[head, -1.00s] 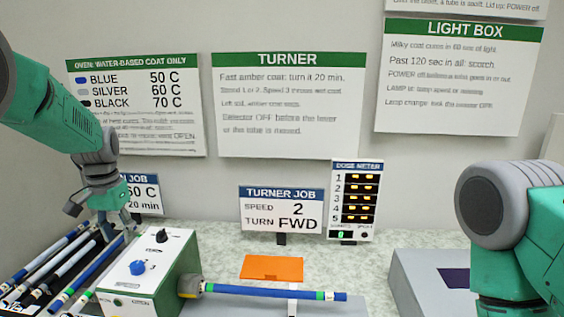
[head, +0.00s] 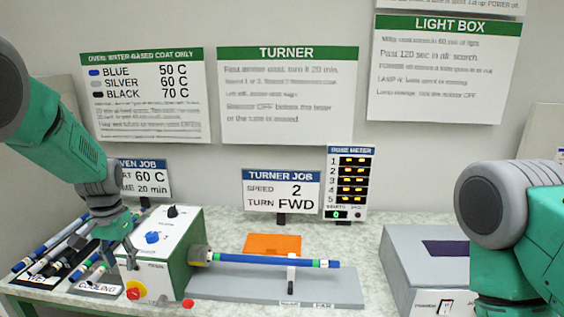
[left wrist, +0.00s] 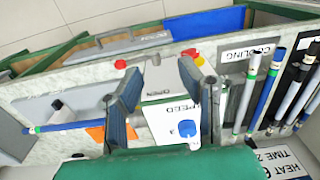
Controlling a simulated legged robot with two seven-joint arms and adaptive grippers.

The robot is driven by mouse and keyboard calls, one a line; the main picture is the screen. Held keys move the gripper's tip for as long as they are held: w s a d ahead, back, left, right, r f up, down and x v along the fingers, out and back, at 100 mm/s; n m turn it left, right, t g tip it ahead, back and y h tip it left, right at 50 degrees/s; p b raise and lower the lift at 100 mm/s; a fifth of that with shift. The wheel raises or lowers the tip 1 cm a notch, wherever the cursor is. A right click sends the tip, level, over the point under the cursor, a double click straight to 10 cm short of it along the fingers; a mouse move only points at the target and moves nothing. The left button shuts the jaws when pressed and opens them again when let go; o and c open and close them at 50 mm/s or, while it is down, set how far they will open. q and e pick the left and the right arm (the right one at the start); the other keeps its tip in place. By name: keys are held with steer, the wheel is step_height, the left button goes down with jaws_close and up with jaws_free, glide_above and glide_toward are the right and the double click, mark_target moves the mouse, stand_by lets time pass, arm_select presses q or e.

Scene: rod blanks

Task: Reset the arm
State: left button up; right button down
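My left gripper (head: 118,258) hangs fingers-down at the left front of the turner box (head: 183,250). In the left wrist view my left gripper (left wrist: 160,75) has its fingers wide apart with nothing between them, and the turner's white panel (left wrist: 165,120) shows beyond. A blue rod (head: 265,261) with green and white bands lies level, one end in the turner's chuck and the other near a small upright support (head: 291,270). The blue selector knob (head: 152,237) and a dark knob (head: 173,211) are on the turner. My right arm shows at the right edge; its gripper is out of view.
An orange sheet (head: 273,244) lies behind the blue rod. A grey light box (head: 400,255) stands at right. Signs and the dose meter (head: 349,184) stand behind.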

arm_select(q)
steer(key=s+d+f+b, duration=0.1)
steer(key=s+f+b, duration=0.2)
steer(key=s+f, duration=0.45)
steer(key=s+d+f+b, duration=0.15)
steer(key=s+f, duration=0.35)
steer(key=f, duration=0.6)
steer(key=s+d+f+b, duration=0.1)
steer(key=s+f+b, duration=0.2)
steer(key=s+f, duration=0.55)
steer(key=s+d+f+b, duration=0.2)
steer(key=s+f, duration=0.2)
steer(key=s, duration=0.5)
steer(key=s+d+f+b, duration=0.3)
steer(key=s+f, duration=0.1)
steer(key=s, duration=0.4)
steer(key=shift+s+d+f+t+b, duration=0.2)
steer(key=shift+s+t+b, duration=0.1)
steer(key=shift+s, duration=0.1)
steer(key=shift+w, duration=0.15)
